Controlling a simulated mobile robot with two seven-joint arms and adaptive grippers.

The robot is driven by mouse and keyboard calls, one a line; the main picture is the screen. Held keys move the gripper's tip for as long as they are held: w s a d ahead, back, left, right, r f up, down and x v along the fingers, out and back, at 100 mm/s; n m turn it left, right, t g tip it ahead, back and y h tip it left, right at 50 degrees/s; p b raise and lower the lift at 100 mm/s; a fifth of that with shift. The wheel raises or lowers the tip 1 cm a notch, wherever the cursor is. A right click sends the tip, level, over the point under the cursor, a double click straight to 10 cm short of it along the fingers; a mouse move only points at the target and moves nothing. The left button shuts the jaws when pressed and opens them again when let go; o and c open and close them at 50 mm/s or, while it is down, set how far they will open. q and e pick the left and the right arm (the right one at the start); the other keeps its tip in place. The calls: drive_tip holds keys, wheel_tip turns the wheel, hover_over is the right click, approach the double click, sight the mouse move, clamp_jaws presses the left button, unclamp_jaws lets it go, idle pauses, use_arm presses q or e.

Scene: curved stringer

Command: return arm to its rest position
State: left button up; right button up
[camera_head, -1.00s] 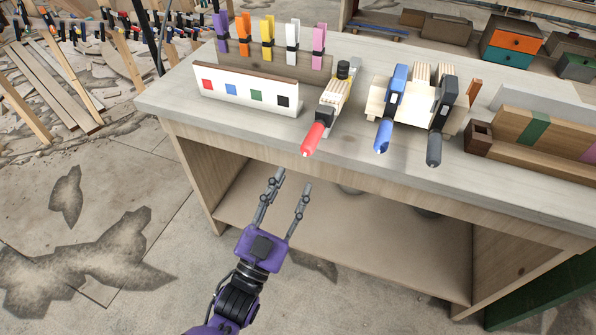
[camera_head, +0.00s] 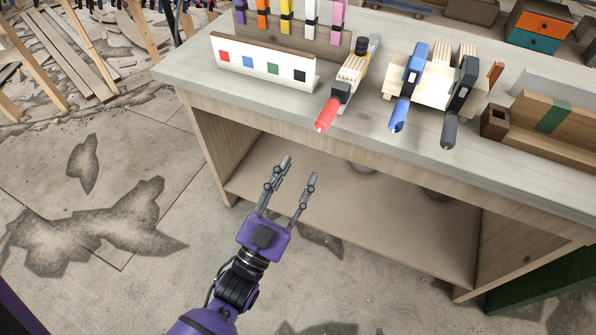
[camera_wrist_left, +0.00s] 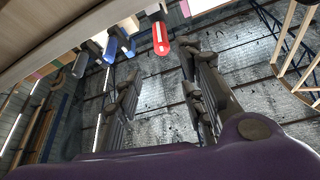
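My left gripper (camera_head: 289,187) is purple with grey fingers. It is held in the air in front of the workbench (camera_head: 330,140), below the edge of its top. Its two fingers stand apart with nothing between them. In the left wrist view the same gripper (camera_wrist_left: 155,85) shows its fingers spread. The red-handled clamp (camera_head: 327,112), the blue-handled clamp (camera_head: 399,112) and the grey-handled clamp (camera_head: 450,130) lie on the bench, apart from the gripper. My right gripper is not in view.
A white board with coloured squares (camera_head: 262,66) stands on the bench, with several coloured clamps (camera_head: 287,20) behind it. A wooden block with a green stripe (camera_head: 552,115) lies at the right. Below the top is a lower shelf (camera_head: 370,215).

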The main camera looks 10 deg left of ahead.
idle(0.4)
use_arm(q)
drive_tip(key=s+a+f+n+g+y+p, duration=0.1)
drive_tip(key=s+a+f+n+g+y, duration=0.15)
drive_tip(key=f, duration=0.45)
drive_tip(key=s+a+f+n+g+y+p, duration=0.1)
drive_tip(key=s+a+f+n+g+y, duration=0.2)
drive_tip(key=f, duration=0.5)
drive_tip(key=s+a+f+g+y+p, duration=0.1)
drive_tip(key=s+a+f+g+p, duration=0.1)
drive_tip(key=s, duration=0.7)
drive_tip(key=s+a+f+n+g+y+p, duration=0.1)
drive_tip(key=s+a+f+g+y+p, duration=0.1)
drive_tip(key=s+a+f+g, duration=0.2)
drive_tip(key=s+a+f, duration=0.1)
drive_tip(key=s+a, duration=0.2)
drive_tip(key=s, duration=0.2)
drive_tip(key=shift+s, duration=0.3)
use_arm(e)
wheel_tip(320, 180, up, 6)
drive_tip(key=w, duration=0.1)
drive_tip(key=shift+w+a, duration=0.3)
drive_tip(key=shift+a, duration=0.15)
use_arm(q)
drive_tip(key=shift+g, duration=0.25)
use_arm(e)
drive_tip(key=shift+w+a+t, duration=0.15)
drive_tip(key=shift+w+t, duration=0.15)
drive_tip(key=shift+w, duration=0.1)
